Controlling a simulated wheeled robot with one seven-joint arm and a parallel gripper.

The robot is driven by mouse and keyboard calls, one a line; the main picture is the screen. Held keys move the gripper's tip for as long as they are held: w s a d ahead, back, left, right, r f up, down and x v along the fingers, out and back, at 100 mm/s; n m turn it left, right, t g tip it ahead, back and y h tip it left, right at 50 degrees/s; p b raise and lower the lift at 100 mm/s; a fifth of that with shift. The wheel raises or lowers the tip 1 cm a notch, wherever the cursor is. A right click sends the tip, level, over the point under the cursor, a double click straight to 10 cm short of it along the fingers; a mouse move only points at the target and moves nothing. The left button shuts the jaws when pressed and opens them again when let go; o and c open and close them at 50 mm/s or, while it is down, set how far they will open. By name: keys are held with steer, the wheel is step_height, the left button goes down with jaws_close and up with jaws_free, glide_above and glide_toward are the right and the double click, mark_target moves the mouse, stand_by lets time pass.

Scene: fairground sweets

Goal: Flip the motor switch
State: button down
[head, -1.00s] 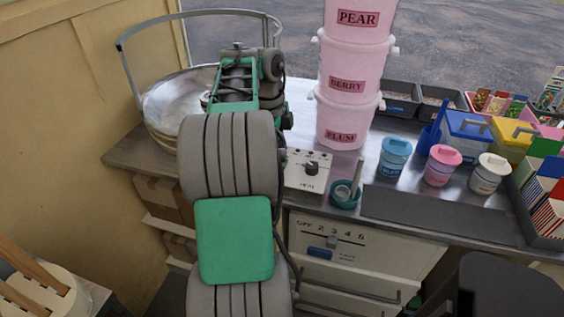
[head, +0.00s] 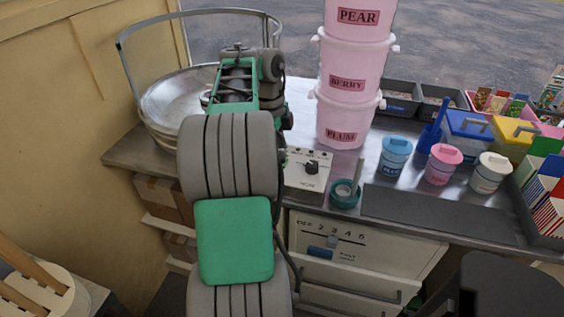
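A white control box (head: 308,173) with a black knob (head: 311,167) and small toggles along its back edge stands on the steel counter, just right of my arm. I cannot tell which toggle is the motor switch. The wide metal bowl (head: 158,112) of the floss machine, with a raised hoop guard (head: 122,62), is at the back left. My arm covers its right side and part of the control box's left edge. My gripper is hidden behind my own arm.
Stacked pink tubs (head: 343,126) stand right of my arm behind the control box. A teal cup (head: 345,194) with a stick is beside the box. Lidded jars (head: 395,157) stand further right. A drawer unit (head: 350,255) is below the counter edge.

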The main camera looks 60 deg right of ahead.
steer(key=shift+f+b, duration=0.55)
steer(key=shift+r, duration=0.1)
step_height(320, 180, up, 7)
steer(key=p, duration=0.6)
stand_by(0.4)
